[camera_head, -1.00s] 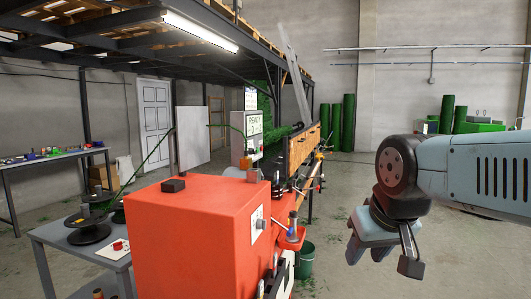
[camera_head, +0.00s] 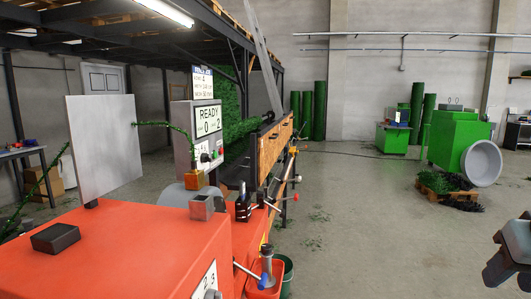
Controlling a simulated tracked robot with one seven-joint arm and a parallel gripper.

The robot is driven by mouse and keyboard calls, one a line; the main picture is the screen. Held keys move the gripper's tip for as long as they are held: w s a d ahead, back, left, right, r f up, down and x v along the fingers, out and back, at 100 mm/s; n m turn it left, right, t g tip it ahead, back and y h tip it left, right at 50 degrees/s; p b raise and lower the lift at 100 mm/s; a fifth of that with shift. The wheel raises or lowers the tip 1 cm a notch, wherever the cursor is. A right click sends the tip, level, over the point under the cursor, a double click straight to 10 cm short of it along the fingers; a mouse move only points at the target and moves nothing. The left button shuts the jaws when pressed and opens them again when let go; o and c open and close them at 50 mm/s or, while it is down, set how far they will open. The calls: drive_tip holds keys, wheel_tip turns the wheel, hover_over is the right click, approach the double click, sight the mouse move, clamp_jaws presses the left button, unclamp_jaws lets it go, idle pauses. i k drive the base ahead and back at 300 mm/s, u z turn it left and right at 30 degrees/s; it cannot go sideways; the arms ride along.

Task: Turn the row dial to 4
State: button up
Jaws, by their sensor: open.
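A white dial plate (camera_head: 205,282) with printed numbers, of which a 2 and a 3 show, is on the right side of the red machine (camera_head: 130,245). Its grey knob (camera_head: 211,294) is cut off by the bottom edge, so I cannot read its setting. A grey control box with a screen (camera_head: 208,121) reads READY, with 0 and 2 below. My gripper (camera_head: 507,276) is at the far right edge, partly out of frame, open and empty, well apart from the dial.
A dark block (camera_head: 55,238) and a small metal block (camera_head: 201,207) sit on the red machine. The floor (camera_head: 390,230) between the machine and my gripper is mostly clear.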

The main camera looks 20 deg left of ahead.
sight(205, 157)
drive_tip(key=z, duration=0.05)
drive_tip(key=i, duration=1.05)
drive_tip(key=u, duration=0.6)
drive_tip(key=i, duration=0.8)
drive_tip(key=u, duration=0.55)
drive_tip(key=k, duration=0.8)
drive_tip(key=u, duration=0.25)
drive_tip(key=i, duration=0.8)
drive_tip(key=z, duration=0.1)
